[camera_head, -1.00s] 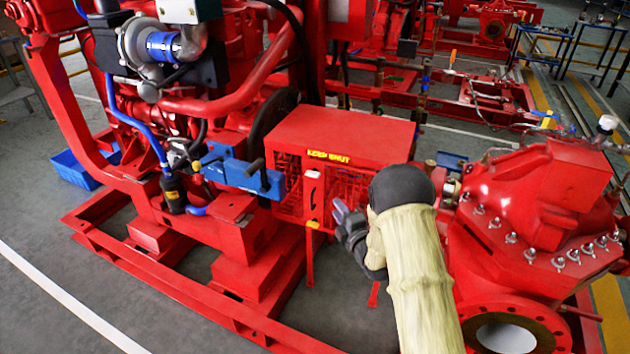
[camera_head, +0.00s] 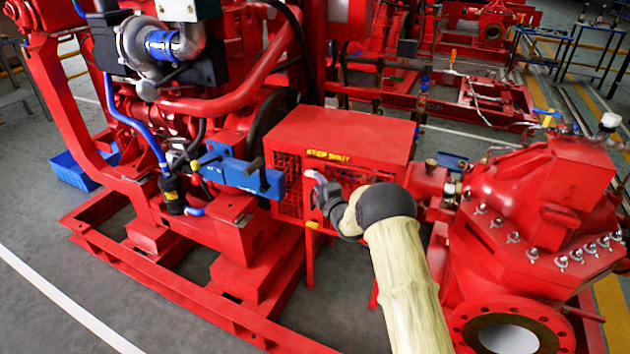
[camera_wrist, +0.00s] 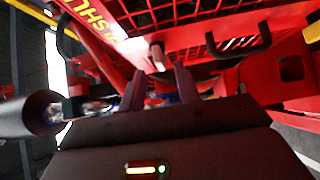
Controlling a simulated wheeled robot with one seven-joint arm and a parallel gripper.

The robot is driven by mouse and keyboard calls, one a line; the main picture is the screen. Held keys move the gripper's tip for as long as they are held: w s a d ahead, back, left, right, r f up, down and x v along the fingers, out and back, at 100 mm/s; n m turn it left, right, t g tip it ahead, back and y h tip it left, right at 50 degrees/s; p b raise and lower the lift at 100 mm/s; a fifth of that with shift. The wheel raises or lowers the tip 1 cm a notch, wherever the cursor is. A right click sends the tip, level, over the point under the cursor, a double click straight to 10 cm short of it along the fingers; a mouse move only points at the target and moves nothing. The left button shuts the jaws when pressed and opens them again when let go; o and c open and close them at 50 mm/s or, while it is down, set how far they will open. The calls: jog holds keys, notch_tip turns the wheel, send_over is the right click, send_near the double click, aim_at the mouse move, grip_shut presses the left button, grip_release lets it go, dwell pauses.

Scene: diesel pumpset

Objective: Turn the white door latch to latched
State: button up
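The white door latch (camera_wrist: 158,56) shows in the wrist view as a small pale bar on the red guard box. My gripper (camera_head: 318,183) is at the left part of the box's front. In the wrist view its two fingers (camera_wrist: 160,84) are apart, with the latch just beyond their tips and roughly in line with the gap. I see no grip on it. The latch's exact angle is hard to read.
The red guard box (camera_head: 345,128) has mesh sides and yellow "KEEP SHUT" lettering. A black handle (camera_wrist: 240,42) shows on the mesh in the wrist view. A blue block (camera_head: 232,174) is left of the box, and a red pump (camera_head: 535,205) is to the right.

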jog(key=shift+x, duration=1.7)
grip_shut()
